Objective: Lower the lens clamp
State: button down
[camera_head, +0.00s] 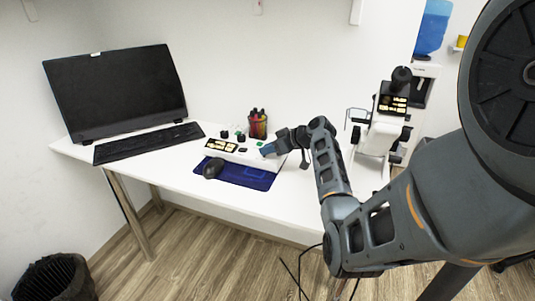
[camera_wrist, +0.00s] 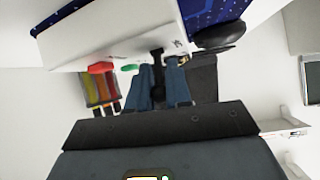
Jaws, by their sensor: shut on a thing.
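A low white device (camera_head: 236,154) stands on the desk, with a panel of pale keys on its left end. It also shows across the top of the wrist view (camera_wrist: 115,35), with a red button (camera_wrist: 100,68) and a green button (camera_wrist: 130,69) at its edge. My gripper (camera_head: 267,150) is at the device's right end. In the wrist view its two blue fingers (camera_wrist: 160,72) stand on either side of a narrow black upright part (camera_wrist: 158,82), which I take to be the lens clamp, and are shut on it. The fingers and arm partly hide the clamp in the head view.
A blue mat (camera_head: 247,176) and a black mouse (camera_head: 213,168) lie in front of the device. A pen holder (camera_head: 258,124) stands behind it. A monitor (camera_head: 118,92) and keyboard (camera_head: 150,142) are on the left. A taller white instrument (camera_head: 376,136) stands on the right.

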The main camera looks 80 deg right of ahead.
jog(key=shift+s+f, duration=0.15)
jog(key=shift+f, duration=0.1)
jog(key=c, duration=1.2)
grip_release()
jog(key=shift+r, duration=0.1)
jog(key=shift+r, duration=0.1)
